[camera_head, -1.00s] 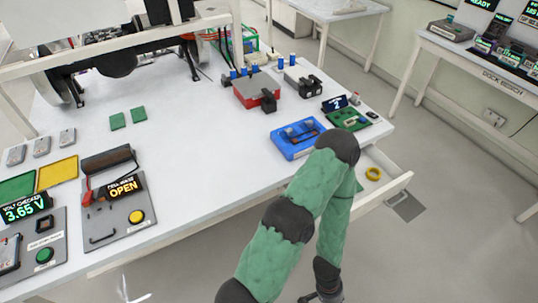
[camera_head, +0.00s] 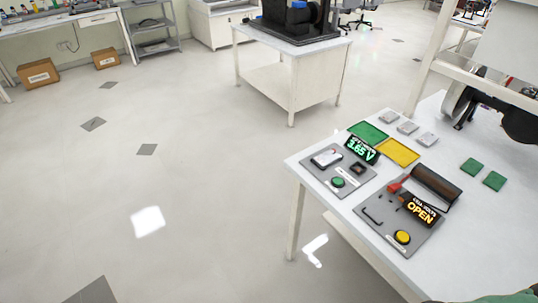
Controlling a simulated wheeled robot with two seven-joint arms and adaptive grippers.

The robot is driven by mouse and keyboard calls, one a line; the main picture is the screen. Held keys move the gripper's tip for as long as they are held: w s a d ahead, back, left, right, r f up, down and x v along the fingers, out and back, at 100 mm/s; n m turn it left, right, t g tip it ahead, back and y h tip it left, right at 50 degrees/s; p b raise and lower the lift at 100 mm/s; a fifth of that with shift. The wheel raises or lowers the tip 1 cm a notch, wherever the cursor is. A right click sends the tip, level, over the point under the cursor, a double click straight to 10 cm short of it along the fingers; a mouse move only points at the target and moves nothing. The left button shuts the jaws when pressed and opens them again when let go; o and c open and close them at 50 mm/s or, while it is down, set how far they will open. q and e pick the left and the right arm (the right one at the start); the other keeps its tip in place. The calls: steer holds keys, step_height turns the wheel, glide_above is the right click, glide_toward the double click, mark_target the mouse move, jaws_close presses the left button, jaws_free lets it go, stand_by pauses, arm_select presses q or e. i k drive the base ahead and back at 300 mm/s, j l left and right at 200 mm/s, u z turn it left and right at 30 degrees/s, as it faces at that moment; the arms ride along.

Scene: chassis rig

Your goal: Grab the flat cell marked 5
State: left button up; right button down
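Three flat grey cells lie in a row on the white table behind the coloured trays: a left cell (camera_head: 388,118), a middle cell (camera_head: 407,128) and a right cell (camera_head: 427,139). Their markings are too small to read, so I cannot tell which is marked 5. A pale flat piece (camera_head: 326,157) lies on the volt checker (camera_head: 345,187), whose display reads 3.65 V; I cannot tell whether it is a cell. Neither gripper is in view. Only a bit of my green arm shows at the bottom right corner.
A green tray (camera_head: 367,132) and a yellow tray (camera_head: 398,153) sit beside the checker. A grey station (camera_head: 398,236) with an OPEN display and yellow button stands at the front. Two green squares (camera_head: 472,167) lie to the right. Open floor (camera_head: 200,190) fills the left.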

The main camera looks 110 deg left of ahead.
mark_target(326, 158)
steer(key=u, duration=3.2)
steer(key=i+j+z, duration=0.1)
steer(key=j, duration=0.25)
steer(key=i+j+z, duration=0.1)
steer(key=i+j, duration=0.2)
steer(key=i+j+z, duration=0.1)
steer(key=j, duration=0.3)
steer(key=i+j+z, duration=0.1)
steer(key=i+j, duration=0.2)
steer(key=i+j+z, duration=0.15)
steer(key=j, duration=0.35)
steer(key=i+j+z, duration=0.1)
steer(key=j, duration=0.3)
steer(key=i+j+z, duration=0.1)
steer(key=j, duration=0.35)
steer(key=i+j+z, duration=0.1)
steer(key=j, duration=0.3)
steer(key=i, duration=0.1)
